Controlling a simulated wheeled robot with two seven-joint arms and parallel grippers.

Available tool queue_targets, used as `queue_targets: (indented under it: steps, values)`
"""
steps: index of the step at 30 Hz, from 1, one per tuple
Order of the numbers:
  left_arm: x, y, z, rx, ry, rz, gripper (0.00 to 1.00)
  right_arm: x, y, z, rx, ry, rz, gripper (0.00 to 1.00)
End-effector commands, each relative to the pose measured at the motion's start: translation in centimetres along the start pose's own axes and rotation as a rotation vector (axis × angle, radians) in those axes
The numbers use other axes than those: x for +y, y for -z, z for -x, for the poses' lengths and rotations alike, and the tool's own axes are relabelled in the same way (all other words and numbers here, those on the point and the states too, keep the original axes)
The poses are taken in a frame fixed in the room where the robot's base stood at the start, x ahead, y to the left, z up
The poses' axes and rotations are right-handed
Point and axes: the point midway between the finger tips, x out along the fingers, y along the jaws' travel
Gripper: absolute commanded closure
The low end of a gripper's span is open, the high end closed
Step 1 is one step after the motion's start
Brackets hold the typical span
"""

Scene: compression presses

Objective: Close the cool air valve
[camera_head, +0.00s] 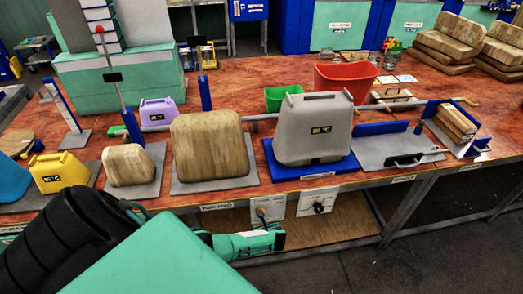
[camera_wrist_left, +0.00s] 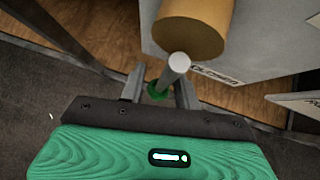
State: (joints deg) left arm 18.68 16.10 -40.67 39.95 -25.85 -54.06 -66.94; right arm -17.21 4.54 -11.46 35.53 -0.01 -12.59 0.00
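Two white panels hang under the table's front edge in the head view. The left panel (camera_head: 268,207) carries a small beige fitting, and the right panel (camera_head: 318,201) carries a round dial. I cannot read which one is the cool air valve. My left gripper (camera_head: 279,239) is just below the left panel. In the left wrist view its fingers (camera_wrist_left: 158,88) stand apart, with a grey rod (camera_wrist_left: 173,70) reaching between them and a small green piece (camera_wrist_left: 156,92) at the rod's lower end. A tan cylinder (camera_wrist_left: 190,30) is just beyond. I cannot tell whether the fingers touch the rod. My right gripper is not in view.
The red-brown table (camera_head: 235,100) holds a grey canister (camera_head: 312,125), a yellow canister (camera_head: 58,172) and wooden blocks (camera_head: 210,150). A wooden shelf (camera_head: 335,232) lies below the panels. Open floor (camera_head: 440,245) is at the lower right.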

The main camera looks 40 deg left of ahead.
Motion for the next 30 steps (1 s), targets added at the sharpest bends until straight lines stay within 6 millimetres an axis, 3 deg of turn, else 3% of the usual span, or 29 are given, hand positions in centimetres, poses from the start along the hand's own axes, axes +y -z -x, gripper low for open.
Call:
queue_targets:
  steps: [11, 30]
  values:
    - [-0.1, -0.1, 1.3, 0.001, 0.003, 0.002, 0.68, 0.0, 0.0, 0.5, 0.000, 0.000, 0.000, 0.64]
    - [0.0, 0.1, 10.7, 0.002, 0.003, 0.002, 0.68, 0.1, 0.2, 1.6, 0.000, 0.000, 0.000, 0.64]
